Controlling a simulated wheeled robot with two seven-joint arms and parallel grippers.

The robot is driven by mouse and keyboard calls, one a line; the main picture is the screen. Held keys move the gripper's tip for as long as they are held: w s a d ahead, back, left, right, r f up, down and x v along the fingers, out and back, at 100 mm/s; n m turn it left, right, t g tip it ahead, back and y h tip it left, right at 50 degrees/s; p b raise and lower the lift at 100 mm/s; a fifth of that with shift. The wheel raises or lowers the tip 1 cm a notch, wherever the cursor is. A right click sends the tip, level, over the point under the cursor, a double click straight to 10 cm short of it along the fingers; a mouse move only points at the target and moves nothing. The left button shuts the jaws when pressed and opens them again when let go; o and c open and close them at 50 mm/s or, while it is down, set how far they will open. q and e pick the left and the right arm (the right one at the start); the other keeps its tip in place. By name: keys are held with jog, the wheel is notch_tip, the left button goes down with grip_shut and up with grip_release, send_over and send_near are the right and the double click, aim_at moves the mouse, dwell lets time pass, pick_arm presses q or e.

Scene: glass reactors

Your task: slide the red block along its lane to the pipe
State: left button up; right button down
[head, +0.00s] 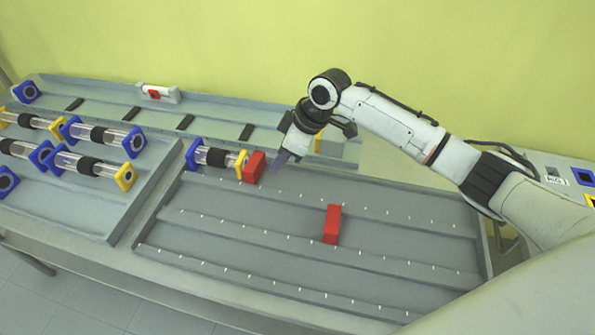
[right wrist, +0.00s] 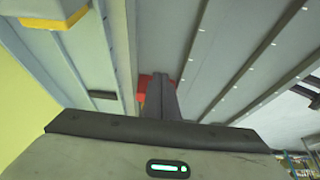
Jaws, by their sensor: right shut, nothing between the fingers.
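A red block (head: 254,167) stands in the back lane of the tray, right up against the yellow end of a glass pipe (head: 216,156) with a blue far end; I cannot tell if they touch. A second red block (head: 332,224) stands alone in the middle lane. My right gripper (head: 279,160) is shut and empty, pointing down just right of the first block. In the right wrist view the shut fingers (right wrist: 161,92) partly cover that red block (right wrist: 144,83). My left gripper is not in view.
The lanes are parted by low ridges with white marks (head: 290,236). A left tray (head: 70,215) holds several glass pipes with blue and yellow ends. A white piece with a red mark (head: 158,94) lies in the back tray. The front lane is clear.

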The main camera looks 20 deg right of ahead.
notch_tip(320, 180, up, 8)
dwell(0.6)
dwell(0.5)
